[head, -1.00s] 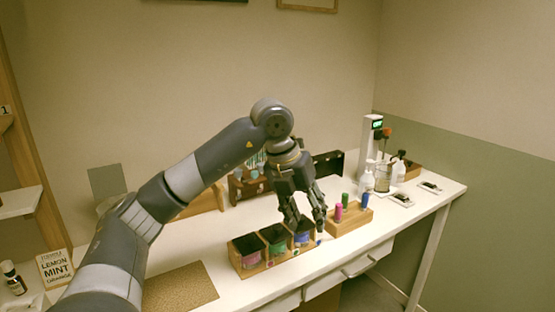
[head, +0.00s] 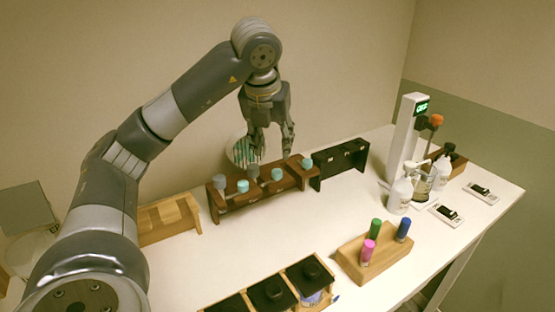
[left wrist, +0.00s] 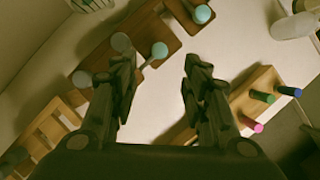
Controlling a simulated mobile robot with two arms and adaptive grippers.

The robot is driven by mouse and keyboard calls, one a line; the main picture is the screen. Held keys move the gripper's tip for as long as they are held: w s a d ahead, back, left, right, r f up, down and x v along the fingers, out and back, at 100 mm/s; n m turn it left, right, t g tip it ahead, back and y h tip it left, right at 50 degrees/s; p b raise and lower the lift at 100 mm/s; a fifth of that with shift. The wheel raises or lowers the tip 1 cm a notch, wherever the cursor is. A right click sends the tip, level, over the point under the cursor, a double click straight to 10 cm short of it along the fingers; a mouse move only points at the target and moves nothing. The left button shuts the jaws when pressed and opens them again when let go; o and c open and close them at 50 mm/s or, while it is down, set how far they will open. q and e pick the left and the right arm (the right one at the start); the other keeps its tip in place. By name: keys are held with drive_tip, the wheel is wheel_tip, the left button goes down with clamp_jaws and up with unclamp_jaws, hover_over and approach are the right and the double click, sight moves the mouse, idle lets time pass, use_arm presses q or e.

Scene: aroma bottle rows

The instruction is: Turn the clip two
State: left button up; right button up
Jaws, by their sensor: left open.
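A brown wooden rack (head: 292,184) stands near the wall, with several teal and grey round-topped pieces in a row. I cannot tell which piece is clip two. My left gripper (head: 271,158) is open and empty above the rack. In the left wrist view its fingers (left wrist: 158,72) point toward the rack, with a teal top (left wrist: 159,50) between and beyond the tips. My right gripper is out of view.
A light wooden block (head: 352,262) with pink, green and blue pegs stands in front. A tray of jars (head: 287,306) is at the bottom edge. A dark empty rack (head: 345,170) is right of the brown rack. White bottles (head: 399,198) stand farther right.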

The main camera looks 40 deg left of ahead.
use_arm(q)
hover_over(277, 171)
drive_tip(key=s+d, duration=0.1)
drive_tip(key=s, duration=0.2)
wheel_tip(277, 171, down, 4)
drive_tip(key=x, duration=0.5)
drive_tip(key=shift+w+d+f, duration=0.1)
drive_tip(key=shift+w, duration=0.25)
drive_tip(key=shift+f, duration=0.15)
drive_tip(key=shift+w+f, duration=0.1)
drive_tip(key=shift+c, duration=1.2)
clamp_jaws()
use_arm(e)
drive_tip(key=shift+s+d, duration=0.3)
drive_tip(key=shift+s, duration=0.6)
